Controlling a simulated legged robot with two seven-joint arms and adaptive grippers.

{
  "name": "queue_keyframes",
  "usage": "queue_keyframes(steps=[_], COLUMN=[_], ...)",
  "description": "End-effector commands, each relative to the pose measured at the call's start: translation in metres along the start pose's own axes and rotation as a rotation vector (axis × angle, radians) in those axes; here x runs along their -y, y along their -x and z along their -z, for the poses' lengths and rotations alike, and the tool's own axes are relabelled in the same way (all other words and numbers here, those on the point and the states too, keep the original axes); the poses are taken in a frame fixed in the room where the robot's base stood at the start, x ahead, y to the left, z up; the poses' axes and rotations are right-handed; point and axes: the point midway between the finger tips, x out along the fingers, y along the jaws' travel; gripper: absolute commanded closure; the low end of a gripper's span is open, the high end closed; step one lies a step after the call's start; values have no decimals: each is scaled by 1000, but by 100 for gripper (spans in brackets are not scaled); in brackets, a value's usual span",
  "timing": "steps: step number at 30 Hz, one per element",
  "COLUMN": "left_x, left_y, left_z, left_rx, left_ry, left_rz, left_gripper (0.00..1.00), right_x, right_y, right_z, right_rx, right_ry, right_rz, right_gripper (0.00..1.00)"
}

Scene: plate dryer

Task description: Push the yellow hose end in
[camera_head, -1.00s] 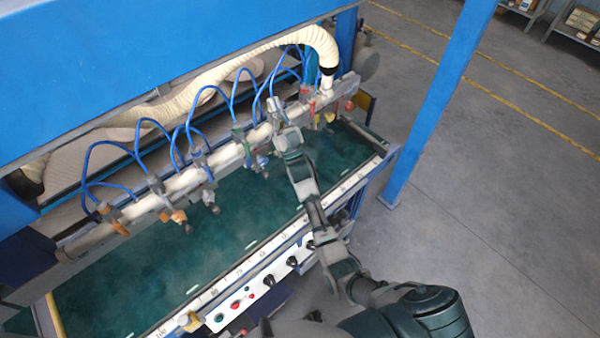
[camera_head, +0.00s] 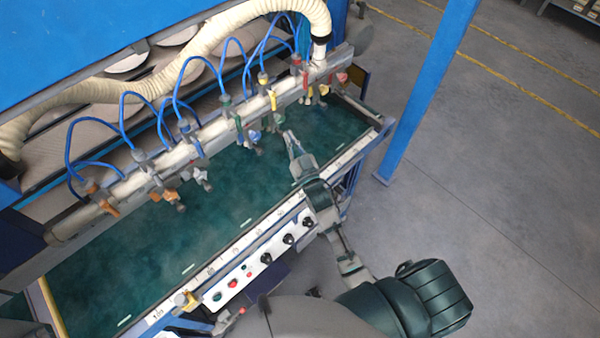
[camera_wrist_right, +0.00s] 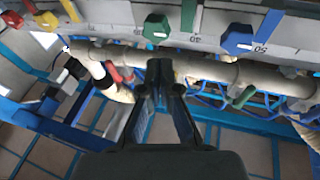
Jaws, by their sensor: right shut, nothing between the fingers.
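Small coloured fittings sit along the pale pipe (camera_head: 215,138) in the head view. A yellow fitting (camera_head: 272,100) is on the pipe right of its middle, below a thin blue hose. More yellow pieces (camera_head: 309,93) hang near the pipe's right end; I cannot tell which one is the hose end or how far in it sits. My right gripper (camera_head: 288,135) is shut and empty, over the green bed, below and apart from the yellow fitting. In the wrist view its fingers (camera_wrist_right: 165,72) point toward the pipe, and yellow pieces (camera_wrist_right: 69,10) show at upper left. My left gripper is not in view.
Blue hoses (camera_head: 203,92) loop over the pipe, and a thick cream hose (camera_head: 225,38) runs behind it. The green bed (camera_head: 140,240) is clear in front. A control panel with knobs (camera_head: 266,258) runs along the front edge. A blue post (camera_head: 425,95) stands at the right.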

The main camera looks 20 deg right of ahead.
Motion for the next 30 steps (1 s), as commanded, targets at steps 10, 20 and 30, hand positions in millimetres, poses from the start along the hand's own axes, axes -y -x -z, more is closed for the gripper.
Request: queue_keyframes(steps=[10, 20, 30], left_x=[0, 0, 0], left_y=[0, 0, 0], left_z=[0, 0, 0], left_rx=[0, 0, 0], left_ry=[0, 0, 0], left_rz=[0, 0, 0], left_gripper=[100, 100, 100], right_x=[-5, -6, -5], right_y=[53, 88, 116], right_z=[-54, -81, -95], right_rx=[324, 499, 617], right_ry=[24, 37, 47], right_rz=[-33, -40, -41], right_gripper=[100, 100, 100])
